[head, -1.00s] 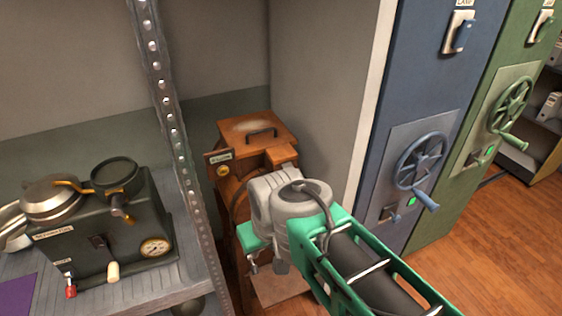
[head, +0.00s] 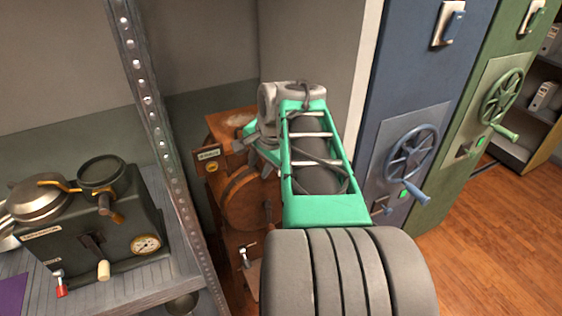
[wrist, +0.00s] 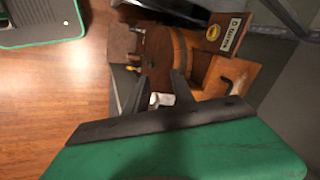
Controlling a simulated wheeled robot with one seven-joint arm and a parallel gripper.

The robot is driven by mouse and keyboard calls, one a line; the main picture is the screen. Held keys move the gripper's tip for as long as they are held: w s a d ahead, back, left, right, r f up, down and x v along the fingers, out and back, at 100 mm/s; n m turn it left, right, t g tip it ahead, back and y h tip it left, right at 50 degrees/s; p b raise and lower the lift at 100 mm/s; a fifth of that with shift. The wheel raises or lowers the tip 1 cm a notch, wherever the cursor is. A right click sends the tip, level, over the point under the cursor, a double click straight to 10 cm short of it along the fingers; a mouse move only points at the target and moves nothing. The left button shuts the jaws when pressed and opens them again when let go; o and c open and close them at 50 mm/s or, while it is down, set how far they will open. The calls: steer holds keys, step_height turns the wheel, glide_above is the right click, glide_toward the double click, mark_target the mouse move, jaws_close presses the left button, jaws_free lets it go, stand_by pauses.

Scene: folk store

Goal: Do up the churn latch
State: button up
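In the wrist view the churn's drum (wrist: 185,55) lies just beyond my gripper (wrist: 157,82). The two dark fingers are apart, with a small whitish part (wrist: 162,100) showing between them; I cannot tell whether they touch it. A metal fitting (wrist: 138,38) shows left of the drum. I cannot tell for sure which part is the latch.
A perforated metal post (head: 155,110) and a shelf with a dark machine (head: 100,230) stand left of the churn. A wall closes the right side of the recess. Blue (head: 415,100) and green cabinets with handwheels stand further right. Open wooden floor (head: 480,260) lies at lower right.

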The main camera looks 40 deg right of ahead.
steer(key=s+d+m, duration=0.2)
steer(key=d+m, duration=0.3)
steer(key=d, duration=0.4)
steer(key=p+x, duration=0.1)
steer(key=x, duration=0.5)
steer(key=shift+w+f+h, duration=0.2)
steer(key=shift+w+h, duration=0.1)
steer(key=shift+w, duration=0.2)
steer(key=shift+d, duration=0.15)
steer(key=shift+c, duration=0.3)
jaws_close()
